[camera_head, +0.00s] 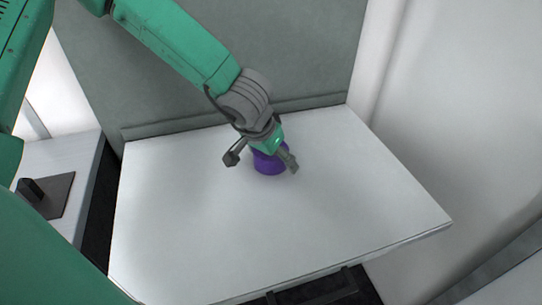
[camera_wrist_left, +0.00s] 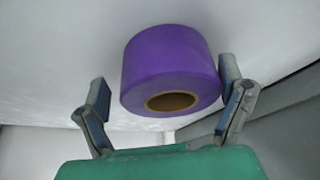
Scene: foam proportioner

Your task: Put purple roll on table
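The purple roll (camera_head: 268,164) is on the white table (camera_head: 330,200), towards its back middle. In the left wrist view the purple roll (camera_wrist_left: 171,68) shows its round side and a brown hollow core. My left gripper (camera_head: 262,160) is at the roll with its fingers spread on either side of it. In the left wrist view the left gripper (camera_wrist_left: 166,98) is open; a gap shows at the left finger, and the right finger is close to the roll's side. I cannot tell whether it touches. My right gripper is not in view.
A grey panel (camera_head: 230,50) rises behind the table. A side counter with a dark plate and black knob (camera_head: 30,190) stands at the left, across a dark gap. The front and right of the tabletop are clear.

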